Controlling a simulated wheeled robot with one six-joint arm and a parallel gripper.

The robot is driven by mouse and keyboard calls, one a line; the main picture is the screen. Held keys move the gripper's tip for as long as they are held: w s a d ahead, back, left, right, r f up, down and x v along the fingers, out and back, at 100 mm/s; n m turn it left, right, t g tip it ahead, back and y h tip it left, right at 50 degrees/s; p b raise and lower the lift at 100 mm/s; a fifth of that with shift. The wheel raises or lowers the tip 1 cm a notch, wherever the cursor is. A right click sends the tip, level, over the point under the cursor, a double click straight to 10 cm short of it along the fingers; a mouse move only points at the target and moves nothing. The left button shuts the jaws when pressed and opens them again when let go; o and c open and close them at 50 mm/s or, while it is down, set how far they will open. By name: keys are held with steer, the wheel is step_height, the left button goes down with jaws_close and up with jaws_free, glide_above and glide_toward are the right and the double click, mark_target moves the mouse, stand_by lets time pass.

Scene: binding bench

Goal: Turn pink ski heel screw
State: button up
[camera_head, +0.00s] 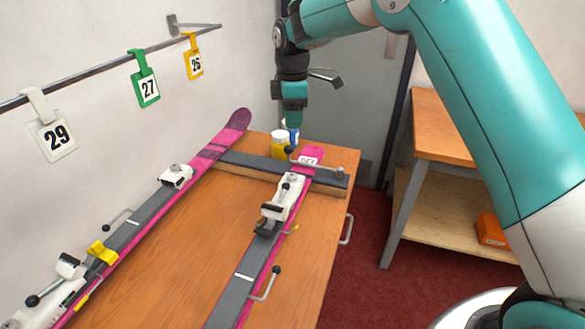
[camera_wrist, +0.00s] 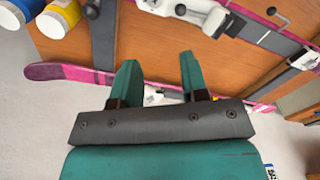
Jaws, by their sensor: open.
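Two pink-and-grey skis lie on the wooden bench. One ski (camera_head: 132,232) runs along the wall side, with a white binding piece (camera_head: 176,176) and another white piece (camera_head: 50,298) near the lower left corner. The other ski (camera_head: 237,287) lies nearer the bench's right edge, with a white binding piece (camera_head: 284,197). I cannot make out a heel screw on either. My gripper (camera_head: 292,119) is open and empty above the far end of the bench, near two jars. In the wrist view my gripper (camera_wrist: 160,75) shows its fingers apart, with one ski (camera_wrist: 65,72) passing behind them.
A yellow jar (camera_head: 280,148) and a blue jar (camera_head: 293,130) stand at the bench's far end. A dark crossbar (camera_head: 262,163) and clamp handles stand around the skis. Number tags hang from a wall rail (camera_head: 105,69). A second wooden bench (camera_head: 450,125) stands right, across red carpet.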

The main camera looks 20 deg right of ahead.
mark_target(292, 175)
steer(key=f+p, duration=0.1)
steer(key=f, duration=0.5)
steer(key=f+p, duration=0.1)
steer(key=f, duration=0.5)
steer(key=f+p, duration=0.2)
steer(key=f, duration=0.4)
steer(key=shift+w+d, duration=0.15)
steer(key=shift+w, duration=0.25)
steer(key=c, duration=0.7)
